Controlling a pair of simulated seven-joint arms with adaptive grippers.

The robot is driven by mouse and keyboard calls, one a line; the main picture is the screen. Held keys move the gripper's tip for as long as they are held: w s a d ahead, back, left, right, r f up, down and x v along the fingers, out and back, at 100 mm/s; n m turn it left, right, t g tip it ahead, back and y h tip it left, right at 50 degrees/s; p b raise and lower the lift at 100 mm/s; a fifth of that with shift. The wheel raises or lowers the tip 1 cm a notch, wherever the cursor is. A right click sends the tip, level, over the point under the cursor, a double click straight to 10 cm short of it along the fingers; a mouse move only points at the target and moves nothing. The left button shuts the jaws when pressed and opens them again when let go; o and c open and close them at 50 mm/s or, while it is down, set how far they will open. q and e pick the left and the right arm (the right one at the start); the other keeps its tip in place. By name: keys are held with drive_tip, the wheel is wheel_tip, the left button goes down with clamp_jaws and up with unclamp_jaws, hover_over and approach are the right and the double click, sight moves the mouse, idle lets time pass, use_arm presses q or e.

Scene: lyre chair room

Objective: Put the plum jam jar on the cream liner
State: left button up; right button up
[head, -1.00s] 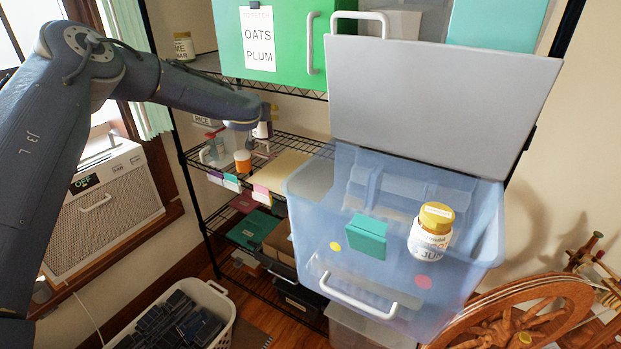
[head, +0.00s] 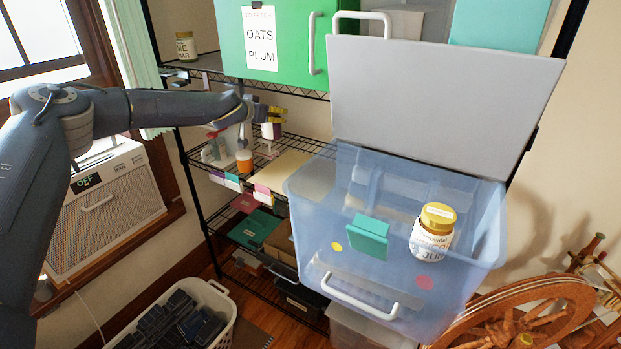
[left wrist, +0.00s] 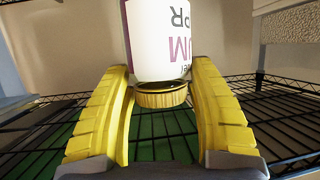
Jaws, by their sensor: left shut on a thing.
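The plum jam jar (left wrist: 158,45), white with purple lettering and a gold lid, sits between the yellow fingers of my left gripper (left wrist: 160,115) in the left wrist view. The gripper is shut on it, with the lid towards the palm. In the head view my left gripper (head: 276,116) is over the wire shelf, and a small part of the jar (head: 268,131) shows beneath it. The cream liner (head: 284,170) lies flat on the front of that shelf, below and slightly right of the gripper and apart from the jar. My right gripper is not in view.
An orange-and-white bottle (head: 244,161) and a spray bottle (head: 219,147) stand left of the liner. A translucent blue bin (head: 310,195) with a raised grey lid (head: 440,100) is at right. A green bin (head: 290,45) is above.

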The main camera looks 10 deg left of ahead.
use_arm(q)
drive_tip(key=shift+s+d+r+m+g+h, duration=0.2)
drive_tip(key=shift+d+r+m+h, duration=0.1)
drive_tip(key=shift+m+h, duration=0.25)
drive_tip(key=shift+s+d+r+m+g+h, duration=0.1)
drive_tip(key=shift+d+r+m+g+h, duration=0.15)
drive_tip(key=shift+m+h, duration=0.3)
drive_tip(key=shift+s+d+r+m+g+h, duration=0.3)
drive_tip(key=shift+d+r+m+h, duration=0.1)
drive_tip(key=shift+h, duration=0.3)
wheel_tip(320, 180, down, 20)
drive_tip(key=shift+c, duration=0.2)
drive_tip(key=o, duration=1.6)
drive_tip(key=shift+s+f, duration=0.1)
drive_tip(key=v, duration=1.2)
